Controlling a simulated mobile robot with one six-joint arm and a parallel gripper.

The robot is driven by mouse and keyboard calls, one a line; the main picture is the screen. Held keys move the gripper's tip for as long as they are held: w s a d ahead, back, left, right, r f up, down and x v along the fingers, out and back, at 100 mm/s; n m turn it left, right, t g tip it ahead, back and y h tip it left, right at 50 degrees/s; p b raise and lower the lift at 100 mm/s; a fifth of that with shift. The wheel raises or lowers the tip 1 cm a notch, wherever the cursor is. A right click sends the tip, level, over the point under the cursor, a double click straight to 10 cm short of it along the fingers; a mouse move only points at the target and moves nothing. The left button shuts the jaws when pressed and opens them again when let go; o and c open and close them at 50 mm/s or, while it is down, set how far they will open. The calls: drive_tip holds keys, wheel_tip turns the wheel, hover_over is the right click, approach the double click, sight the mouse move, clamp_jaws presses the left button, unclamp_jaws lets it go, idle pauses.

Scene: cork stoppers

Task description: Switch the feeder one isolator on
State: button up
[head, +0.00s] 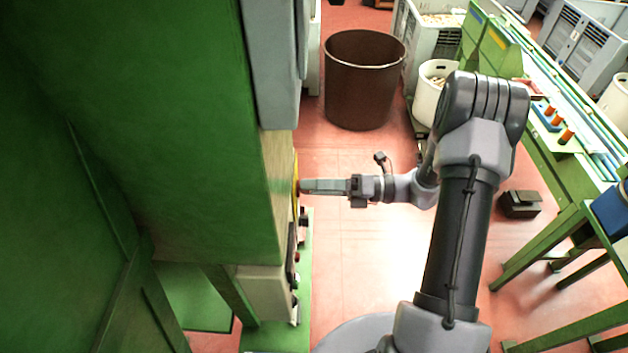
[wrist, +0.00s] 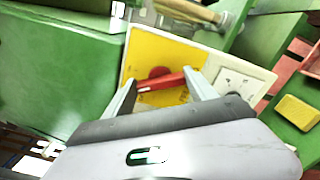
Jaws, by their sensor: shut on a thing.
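The isolator is a red rotary handle (wrist: 162,81) on a yellow plate (wrist: 158,52), mounted on a pale panel on the green machine's side. In the wrist view the handle lies nearly level, its right end a little higher. My gripper (wrist: 162,84) is shut on this handle, one finger at each end. In the head view my gripper (head: 303,186) reaches left to the panel, its tip against the yellow plate (head: 296,178), seen edge-on; the handle is hidden there. I cannot read any label or on/off marks.
A pale plate with sockets or markings (wrist: 238,80) sits right of the yellow plate. Dark and red buttons (head: 296,257) stick out nearer on the panel. A brown bin (head: 361,90) stands beyond my arm.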

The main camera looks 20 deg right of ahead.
drive_tip(key=m+p, duration=0.2)
drive_tip(key=m, duration=0.3)
drive_tip(key=shift+m, duration=0.4)
drive_tip(key=shift+f, duration=0.1)
idle(0.3)
drive_tip(key=o, duration=1.4)
drive_tip(key=shift+c, duration=0.2)
drive_tip(key=b+v, duration=0.2)
drive_tip(key=v, duration=1.5)
drive_tip(key=shift+d, duration=0.2)
